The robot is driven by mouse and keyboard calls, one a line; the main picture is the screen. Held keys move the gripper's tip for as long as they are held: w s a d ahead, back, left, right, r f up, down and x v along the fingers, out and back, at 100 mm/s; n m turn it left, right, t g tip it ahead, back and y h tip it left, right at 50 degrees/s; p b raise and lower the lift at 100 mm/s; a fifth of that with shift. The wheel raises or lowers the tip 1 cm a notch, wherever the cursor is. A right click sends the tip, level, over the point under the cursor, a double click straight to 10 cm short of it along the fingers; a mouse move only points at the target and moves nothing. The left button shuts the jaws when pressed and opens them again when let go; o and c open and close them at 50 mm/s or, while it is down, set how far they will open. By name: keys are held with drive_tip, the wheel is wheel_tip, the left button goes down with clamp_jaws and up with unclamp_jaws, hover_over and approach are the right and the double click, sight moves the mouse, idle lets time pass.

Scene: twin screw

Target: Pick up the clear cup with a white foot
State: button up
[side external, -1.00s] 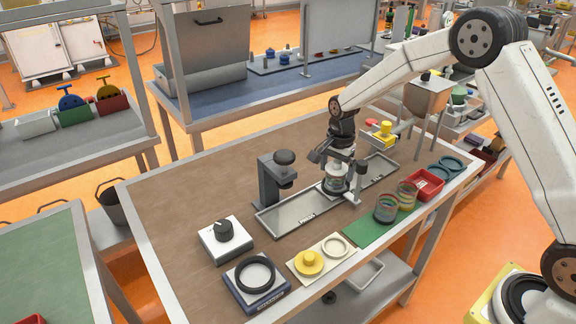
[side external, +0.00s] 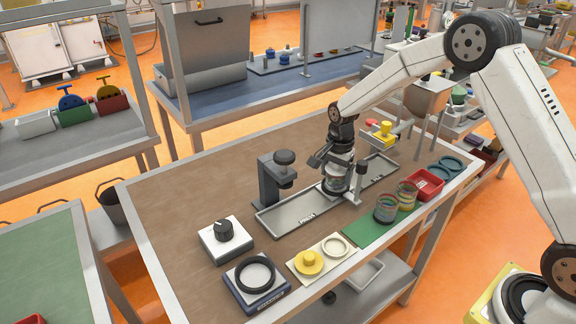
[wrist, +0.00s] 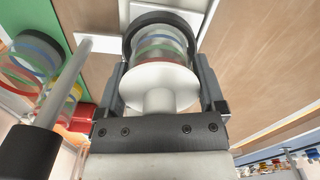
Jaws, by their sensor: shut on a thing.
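The clear cup with a white foot (wrist: 162,47) sits between my fingers in the wrist view, its round white foot and short stem facing the camera. Its clear wall has green, blue and red bands. In the side external view the cup (side external: 336,186) is low over the long tray, and my gripper (side external: 338,172) comes down over it from above and hides most of it. My gripper (wrist: 160,78) is shut on the cup, one dark finger on each side. A dark ring is around or beyond the cup's far end; I cannot tell if they touch.
A grey post (wrist: 63,82) stands close beside my gripper. Two banded clear cups (side external: 385,209) (side external: 407,196) stand on a green mat (side external: 366,233). A dark grey stand (side external: 270,184) is left of the gripper. A red bin (side external: 425,186) is to the right.

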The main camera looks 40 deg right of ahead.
drive_tip(key=shift+r, duration=0.1)
drive_tip(key=shift+r, duration=4.95)
drive_tip(key=shift+r, duration=0.1)
drive_tip(key=shift+r, duration=0.25)
wheel_tip(320, 180, up, 11)
drive_tip(key=s+a+n, duration=0.2)
drive_tip(key=s+a, duration=0.1)
drive_tip(key=a, duration=1.6)
drive_tip(key=s+a+f+n, duration=0.1)
drive_tip(key=s+a, duration=0.3)
drive_tip(key=a, duration=0.3)
drive_tip(key=s+a+n, duration=0.2)
drive_tip(key=s+a, duration=0.3)
drive_tip(key=a, duration=0.1)
drive_tip(key=shift+w+a+f, duration=0.1)
drive_tip(key=shift+w+f, duration=0.05)
drive_tip(key=shift+f, duration=2.8)
drive_tip(key=shift+w+f, duration=0.15)
drive_tip(key=shift+f, duration=2.8)
